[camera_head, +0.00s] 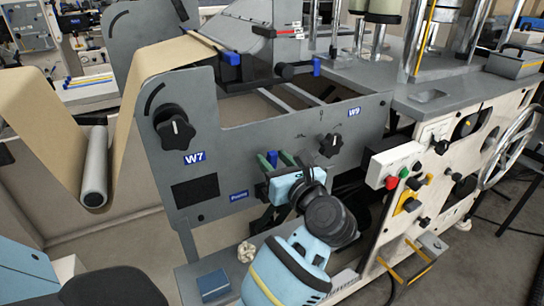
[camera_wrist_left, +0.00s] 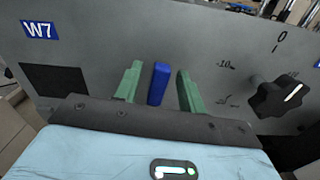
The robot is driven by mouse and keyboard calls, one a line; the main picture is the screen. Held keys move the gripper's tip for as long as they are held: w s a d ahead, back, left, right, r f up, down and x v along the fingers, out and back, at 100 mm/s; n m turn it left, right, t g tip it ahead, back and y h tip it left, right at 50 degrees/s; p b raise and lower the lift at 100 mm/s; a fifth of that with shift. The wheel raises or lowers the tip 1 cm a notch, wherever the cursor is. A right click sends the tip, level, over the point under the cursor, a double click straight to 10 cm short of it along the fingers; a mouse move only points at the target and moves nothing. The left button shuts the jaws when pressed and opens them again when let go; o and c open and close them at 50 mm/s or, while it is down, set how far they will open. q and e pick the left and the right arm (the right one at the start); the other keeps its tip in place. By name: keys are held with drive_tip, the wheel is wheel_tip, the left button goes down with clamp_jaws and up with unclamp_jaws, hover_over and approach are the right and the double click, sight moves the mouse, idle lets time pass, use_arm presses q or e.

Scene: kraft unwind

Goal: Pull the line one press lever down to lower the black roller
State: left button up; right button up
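My left gripper (camera_head: 273,160) is in front of the grey machine side panel, between the W7 and W9 labels. In the left wrist view its two green fingers (camera_wrist_left: 158,88) are open. A blue lever handle (camera_wrist_left: 158,84) stands upright between them, with a gap on each side. The tip of this blue handle also shows in the head view (camera_head: 272,158); the rest of it is hidden by the gripper. No label naming the lever can be read. I cannot clearly identify the black roller. My right gripper is not in view.
A black star knob (camera_head: 176,131) is left on the panel, another (camera_head: 331,146) just right of my gripper. Blue-tipped parts (camera_head: 232,59) sit above the panel. A brown paper web (camera_head: 150,75) runs at left. A white button box (camera_head: 393,165) is at right.

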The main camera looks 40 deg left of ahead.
use_arm(q)
drive_tip(key=shift+x, duration=0.8)
drive_tip(key=shift+c, duration=0.4)
clamp_jaws()
